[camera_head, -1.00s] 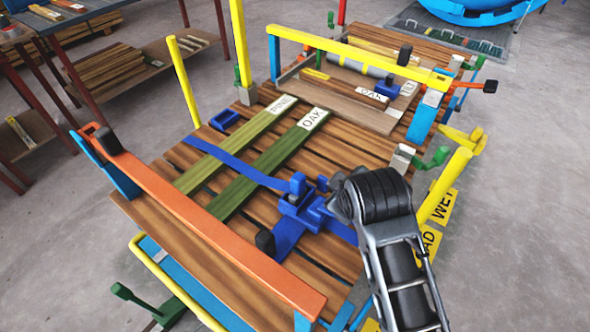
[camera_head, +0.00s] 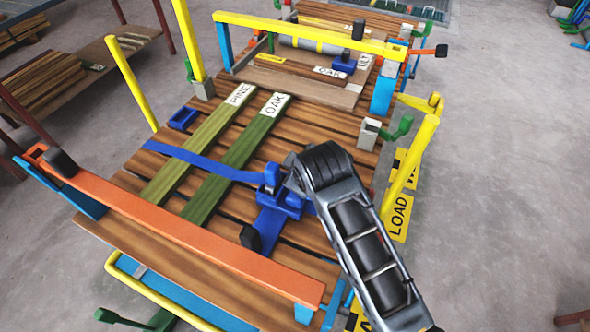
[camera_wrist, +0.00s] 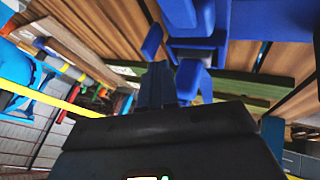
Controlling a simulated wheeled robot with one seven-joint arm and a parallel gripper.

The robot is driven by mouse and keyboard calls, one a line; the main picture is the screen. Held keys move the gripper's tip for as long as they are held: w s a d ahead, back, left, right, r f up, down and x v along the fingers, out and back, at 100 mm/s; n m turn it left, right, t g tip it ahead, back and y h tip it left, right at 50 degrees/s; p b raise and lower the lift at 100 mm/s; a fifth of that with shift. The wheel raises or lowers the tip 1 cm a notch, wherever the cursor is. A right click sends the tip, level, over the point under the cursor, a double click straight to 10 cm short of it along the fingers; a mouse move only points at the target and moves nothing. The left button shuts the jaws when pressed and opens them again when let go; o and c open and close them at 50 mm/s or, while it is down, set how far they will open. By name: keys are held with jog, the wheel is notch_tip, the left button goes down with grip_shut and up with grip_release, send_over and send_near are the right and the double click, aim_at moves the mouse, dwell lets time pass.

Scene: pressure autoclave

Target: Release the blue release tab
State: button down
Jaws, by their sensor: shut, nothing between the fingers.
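A blue ratchet-like buckle (camera_head: 284,203) with a small upright blue tab (camera_head: 271,176) sits on the slatted wooden deck, on a blue strap (camera_head: 205,164) that crosses two green boards. The buckle's blue parts fill the top of the wrist view (camera_wrist: 200,45). I cannot tell for sure which part is the release tab. My gripper (camera_wrist: 152,90) is shut and empty, right by these blue parts. I cannot tell whether it touches them. In the head view my wrist is just right of the buckle and hides part of it and the fingertips.
The boards are labelled PINE (camera_head: 239,94) and OAK (camera_head: 276,103). An orange bar (camera_head: 180,228) runs along the near left edge. A yellow bar (camera_head: 310,32) spans the far end. Yellow posts, one on the right (camera_head: 412,155), stand at the deck's sides.

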jog(key=shift+x, duration=2.85)
jog(key=shift+r, duration=0.1)
jog(key=shift+w+r, duration=0.1)
jog(key=shift+w, duration=0.05)
jog(key=shift+d+g, duration=0.1)
jog(key=shift+g, duration=0.2)
jog(key=shift+w+r+g+p, duration=0.1)
jog(key=shift+w+g+p, duration=0.2)
jog(key=shift+p, duration=0.15)
jog(key=w+g+y, duration=0.1)
jog(key=g, duration=0.1)
jog(key=w+d+m+g+b, duration=0.1)
jog(key=g, duration=0.1)
jog(key=shift+w+d+r+y, duration=0.1)
jog(key=shift+w+y, duration=0.3)
jog(key=shift+s, duration=0.15)
